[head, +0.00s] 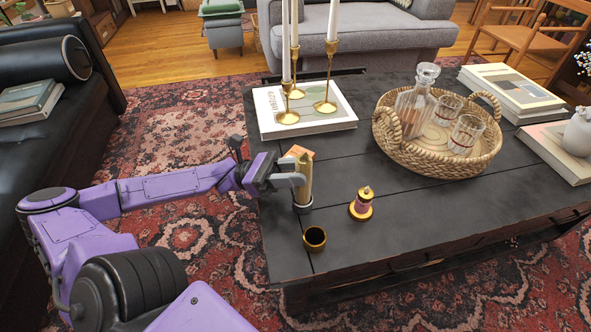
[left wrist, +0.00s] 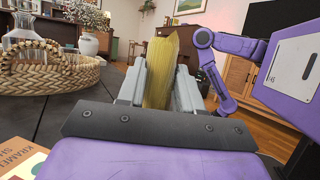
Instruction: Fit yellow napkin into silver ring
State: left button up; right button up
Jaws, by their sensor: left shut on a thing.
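The yellow napkin (head: 304,172) is rolled and upright over the near left part of the dark table. My left gripper (head: 298,181) is shut on it from the left. In the left wrist view the napkin (left wrist: 160,75) stands between the two grey fingers (left wrist: 160,92). The silver ring (head: 302,208) stands on the table directly at the napkin's lower end. The two meet in the picture; I cannot tell how deep the napkin sits in the ring. The ring is hidden in the left wrist view.
A gold ring (head: 314,239) stands just in front, and a small gold and pink object (head: 361,204) to the right. A wicker tray (head: 388,143) with glassware and brass candlesticks (head: 327,85) on a book stand further back.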

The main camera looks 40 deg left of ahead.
pick_arm(q)
jog(key=shift+f+b, duration=0.9)
jog(key=shift+f, duration=0.35)
jog(key=o, duration=1.1)
